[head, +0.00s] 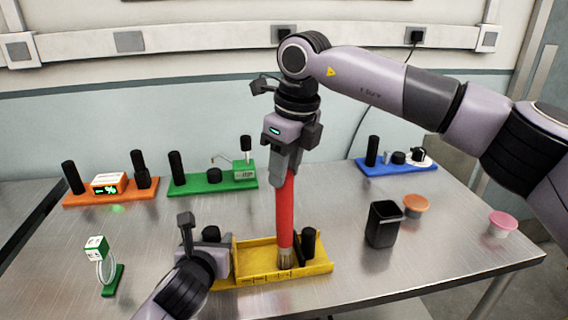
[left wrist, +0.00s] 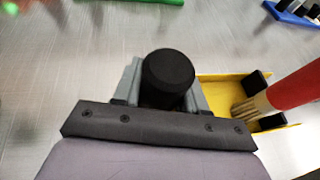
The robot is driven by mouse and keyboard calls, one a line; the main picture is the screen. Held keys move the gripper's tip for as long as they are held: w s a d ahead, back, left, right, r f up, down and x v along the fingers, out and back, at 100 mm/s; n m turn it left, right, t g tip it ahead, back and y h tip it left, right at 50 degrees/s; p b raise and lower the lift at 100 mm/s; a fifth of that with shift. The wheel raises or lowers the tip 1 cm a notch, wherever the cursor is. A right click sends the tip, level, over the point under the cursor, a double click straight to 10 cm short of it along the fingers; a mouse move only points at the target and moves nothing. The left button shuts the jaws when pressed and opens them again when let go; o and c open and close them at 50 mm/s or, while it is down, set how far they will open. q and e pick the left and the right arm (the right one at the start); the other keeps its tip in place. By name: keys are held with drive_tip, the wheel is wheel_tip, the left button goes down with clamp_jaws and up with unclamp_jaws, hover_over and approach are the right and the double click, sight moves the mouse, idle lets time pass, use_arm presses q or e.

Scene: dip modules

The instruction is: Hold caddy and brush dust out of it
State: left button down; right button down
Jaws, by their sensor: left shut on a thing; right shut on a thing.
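The yellow caddy (head: 310,270) lies on the metal table at front centre, with a black post at each end. My left gripper (head: 211,248) is shut on its left black post (left wrist: 168,72), which sits between the fingers in the left wrist view. My right gripper (head: 286,165) is shut on the red handle of the brush (head: 285,215) and holds it upright, bristles down, in the caddy's right part. The bristles also show in the left wrist view (left wrist: 250,108). Whether they touch the caddy floor, I cannot tell. No dust can be made out.
A black bin (head: 383,224) stands right of the caddy, near an orange cup (head: 416,206) and a pink-topped cup (head: 502,224). Orange (head: 75,199), green (head: 205,186) and blue (head: 395,169) modules stand behind. A small green stand (head: 113,281) is at front left.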

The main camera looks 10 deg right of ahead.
drive_tip(key=shift+a, duration=3.95)
drive_tip(key=shift+d+r, duration=0.1)
drive_tip(key=shift+d, duration=3.85)
drive_tip(key=shift+w, duration=0.85)
drive_tip(key=a, duration=0.7)
drive_tip(key=shift+a, duration=0.4)
drive_tip(key=shift+d, duration=0.1)
drive_tip(key=shift+d, duration=3.85)
